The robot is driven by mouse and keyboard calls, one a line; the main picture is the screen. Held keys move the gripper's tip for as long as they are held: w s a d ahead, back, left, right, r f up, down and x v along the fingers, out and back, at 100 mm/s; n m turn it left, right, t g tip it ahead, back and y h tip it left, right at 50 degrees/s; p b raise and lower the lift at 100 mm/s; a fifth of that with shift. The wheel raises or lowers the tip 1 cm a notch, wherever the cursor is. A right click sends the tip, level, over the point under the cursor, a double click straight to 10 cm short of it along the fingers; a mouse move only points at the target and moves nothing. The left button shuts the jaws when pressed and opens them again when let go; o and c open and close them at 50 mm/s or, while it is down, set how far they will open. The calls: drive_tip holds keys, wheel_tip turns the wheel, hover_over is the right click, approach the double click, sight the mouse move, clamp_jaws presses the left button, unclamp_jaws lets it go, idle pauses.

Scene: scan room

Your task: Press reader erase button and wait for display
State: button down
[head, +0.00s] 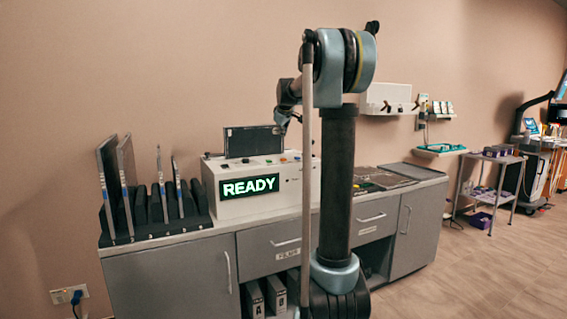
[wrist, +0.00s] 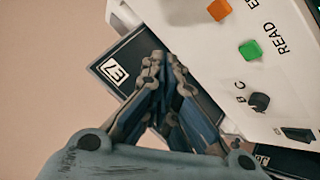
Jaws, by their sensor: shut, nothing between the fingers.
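A dark cassette (head: 252,141) stands upright in the reader's top. My gripper (wrist: 167,58) is shut and empty, in front of the cassette in the wrist view and apart from the orange button.
A black rack (head: 150,208) with several upright plates stands left of the reader. Flat dark panels (head: 410,171) lie on the counter (head: 205,234) to the right. A wall holder (head: 390,98) hangs behind. A cart (head: 488,180) stands far right, with open floor before it.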

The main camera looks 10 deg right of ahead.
idle(0.3)
drive_tip(key=shift+f, duration=4.4)
drive_tip(key=shift+f, duration=0.2)
drive_tip(key=shift+s+f, duration=0.1)
drive_tip(key=shift+f, duration=0.05)
drive_tip(key=shift+f, duration=0.55)
drive_tip(key=shift+r, duration=1)
drive_tip(key=shift+r, duration=2.5)
